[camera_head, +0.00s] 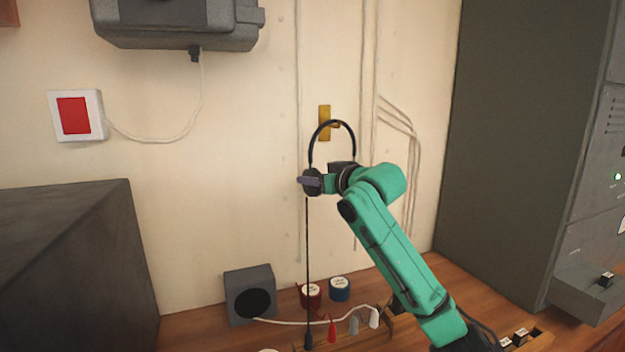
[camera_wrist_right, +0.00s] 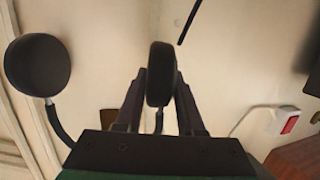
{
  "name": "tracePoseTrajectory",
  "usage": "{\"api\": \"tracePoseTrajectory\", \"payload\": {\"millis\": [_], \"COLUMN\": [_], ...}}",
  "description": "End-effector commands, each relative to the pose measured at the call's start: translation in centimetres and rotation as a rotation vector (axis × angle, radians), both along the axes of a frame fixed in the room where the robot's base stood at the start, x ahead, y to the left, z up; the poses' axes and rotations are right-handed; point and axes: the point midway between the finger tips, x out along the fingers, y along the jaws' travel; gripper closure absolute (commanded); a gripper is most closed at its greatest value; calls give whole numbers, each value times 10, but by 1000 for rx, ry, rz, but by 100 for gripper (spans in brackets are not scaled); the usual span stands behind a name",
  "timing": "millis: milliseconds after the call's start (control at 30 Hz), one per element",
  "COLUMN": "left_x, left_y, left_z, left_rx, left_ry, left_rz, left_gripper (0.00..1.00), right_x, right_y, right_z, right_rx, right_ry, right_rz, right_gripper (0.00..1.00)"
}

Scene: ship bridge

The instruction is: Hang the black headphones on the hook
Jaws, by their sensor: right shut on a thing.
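The black headphones (camera_head: 321,125) are upright, headband arched on top, in front of the wall. My right gripper (camera_head: 312,181) is shut on one ear cup; in the right wrist view that cup (camera_wrist_right: 161,72) sits between the fingers and the other cup (camera_wrist_right: 37,66) is free to the left. The brass hook (camera_head: 324,110) is on the wall, its plate partly behind the top of the headband. The headband's top overlaps the hook in the head view; I cannot tell whether they touch. A thin black cord (camera_head: 308,250) hangs straight down from the held cup. My left gripper is not in view.
A wooden desk (camera_head: 190,330) below holds a grey speaker box (camera_head: 250,285), red tape (camera_head: 311,296) and blue tape (camera_head: 340,289). Cables (camera_head: 410,150) run along the wall. A tall grey cabinet (camera_head: 500,130) stands right, a dark box (camera_head: 70,260) left.

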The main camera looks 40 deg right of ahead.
Motion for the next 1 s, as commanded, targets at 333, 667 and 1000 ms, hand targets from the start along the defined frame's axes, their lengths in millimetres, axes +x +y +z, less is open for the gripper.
{"api": "tracePoseTrajectory", "payload": {"millis": [333, 667, 1000], "left_x": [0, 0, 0], "left_y": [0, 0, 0], "left_z": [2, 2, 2], "left_rx": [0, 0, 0], "left_ry": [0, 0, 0], "left_rz": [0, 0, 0], "left_gripper": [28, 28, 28], "right_x": [0, 0, 0], "right_y": [0, 0, 0], "right_z": [1, 1, -1], "right_rx": [-1, -1, 0], "right_ry": [-2, -2, 1], "right_rz": [-1, 0, 0], "right_gripper": [100, 28, 28]}}
